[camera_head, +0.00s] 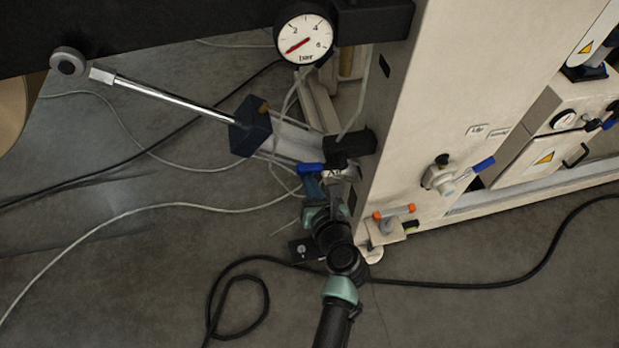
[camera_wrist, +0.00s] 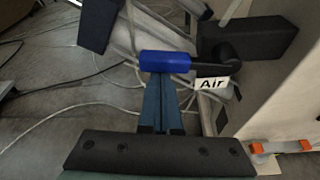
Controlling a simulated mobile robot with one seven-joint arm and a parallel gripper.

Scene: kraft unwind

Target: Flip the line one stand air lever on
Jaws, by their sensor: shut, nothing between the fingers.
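The air lever has a blue handle (camera_head: 311,169) and sits low on the stand, beside the beige cabinet. In the wrist view the blue handle (camera_wrist: 166,61) lies crosswise, pointing left from a black valve body (camera_wrist: 215,50). A white label reading "Air" (camera_wrist: 212,84) sits just below the body. My gripper (camera_wrist: 161,78) is shut and empty, its fingertips right at the lower edge of the handle. I cannot tell whether they touch it. In the head view my gripper (camera_head: 311,180) is just below the handle, partly hidden by my wrist.
A pressure gauge (camera_head: 304,38) above has its red needle at the low end. A valve with an orange handle (camera_head: 395,212) stands right of my arm. Another blue-handled valve (camera_head: 483,165) is on the cabinet (camera_head: 455,70). Hoses and a black cable (camera_head: 470,285) lie on the floor.

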